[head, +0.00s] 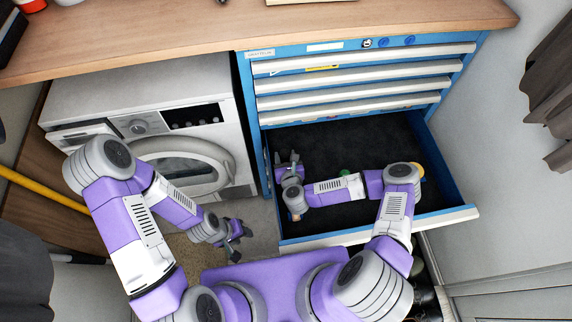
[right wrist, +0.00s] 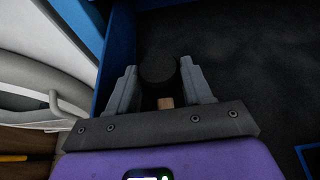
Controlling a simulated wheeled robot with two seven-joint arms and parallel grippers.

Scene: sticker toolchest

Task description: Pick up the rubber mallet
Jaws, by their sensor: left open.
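The rubber mallet has a black head (right wrist: 157,68) and a wooden handle, a short piece of which (right wrist: 166,103) shows in the right wrist view. It is in the open bottom drawer, near its left wall. In the head view my right arm covers most of it; a tan end (head: 295,216) below my wrist may be its handle. My right gripper (head: 289,160) is open over the mallet, its fingers (right wrist: 160,85) on either side of the head; I cannot tell whether they touch it. My left gripper (head: 238,241) is open and empty, outside the drawer.
The blue tool chest (head: 250,95) has its upper drawers shut. The open drawer's front edge (head: 380,228) sticks out. Green (head: 345,172) and yellow (head: 421,170) items show partly behind my right arm. A white washing machine (head: 90,90) stands left, under a wooden worktop (head: 180,35).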

